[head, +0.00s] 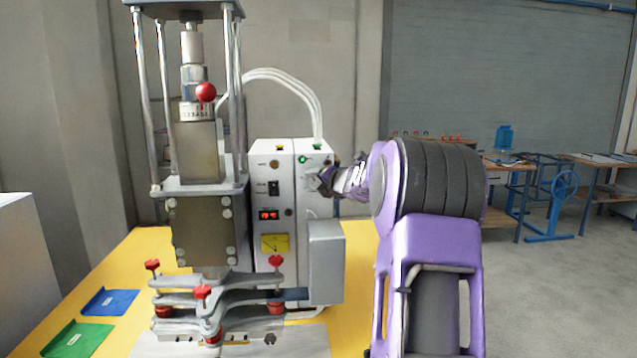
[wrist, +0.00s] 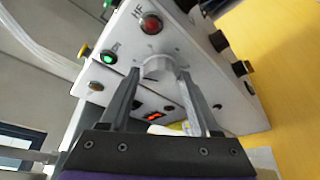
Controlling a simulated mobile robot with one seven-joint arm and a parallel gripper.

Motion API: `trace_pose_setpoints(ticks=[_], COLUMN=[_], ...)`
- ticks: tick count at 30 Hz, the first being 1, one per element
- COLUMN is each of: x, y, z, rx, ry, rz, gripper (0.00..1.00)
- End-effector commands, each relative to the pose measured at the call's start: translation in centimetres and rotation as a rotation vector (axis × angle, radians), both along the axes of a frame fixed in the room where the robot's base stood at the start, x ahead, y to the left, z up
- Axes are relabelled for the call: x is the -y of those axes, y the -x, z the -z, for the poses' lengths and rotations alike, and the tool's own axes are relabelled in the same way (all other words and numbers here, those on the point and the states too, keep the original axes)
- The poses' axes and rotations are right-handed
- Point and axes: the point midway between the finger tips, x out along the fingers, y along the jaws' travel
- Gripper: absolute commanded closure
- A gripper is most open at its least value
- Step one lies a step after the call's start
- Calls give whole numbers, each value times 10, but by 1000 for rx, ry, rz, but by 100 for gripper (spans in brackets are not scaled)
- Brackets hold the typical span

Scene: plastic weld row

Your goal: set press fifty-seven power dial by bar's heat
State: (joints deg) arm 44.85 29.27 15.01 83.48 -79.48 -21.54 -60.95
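A grey-white round dial (wrist: 158,68) sits on the side face of the control box (wrist: 190,55) in the wrist view, with small marks around it. My gripper (wrist: 160,74) is open, one finger on each side of the dial; contact is not clear. In the head view my gripper (head: 322,181) is at the right side of the box, hiding the dial. The press (head: 205,230) stands left of the box. A red lit display (head: 269,214) is on the box front; its digits are too small to read. A yellow meter (head: 275,243) sits below it.
A red "HF" lamp (wrist: 151,24) and a lit green button (wrist: 108,56) are close to the dial. A grey box (head: 326,262) juts out below my gripper. Blue (head: 108,302) and green (head: 78,339) trays lie on the yellow table (head: 150,250). Free floor lies to the right.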

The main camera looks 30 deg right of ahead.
Motion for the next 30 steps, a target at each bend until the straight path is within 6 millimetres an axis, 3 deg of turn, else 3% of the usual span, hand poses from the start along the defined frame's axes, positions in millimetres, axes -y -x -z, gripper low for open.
trace_pose_setpoints(ticks=[1, 10, 20, 30], x=[0, 0, 0, 2], y=[0, 0, 0, 1], z=[0, 0, 1, 5], rx=[0, 0, 20, 123], ry=[0, 0, -42, -253], rz=[0, 0, 0, -1], gripper=[48, 100, 100, 100])
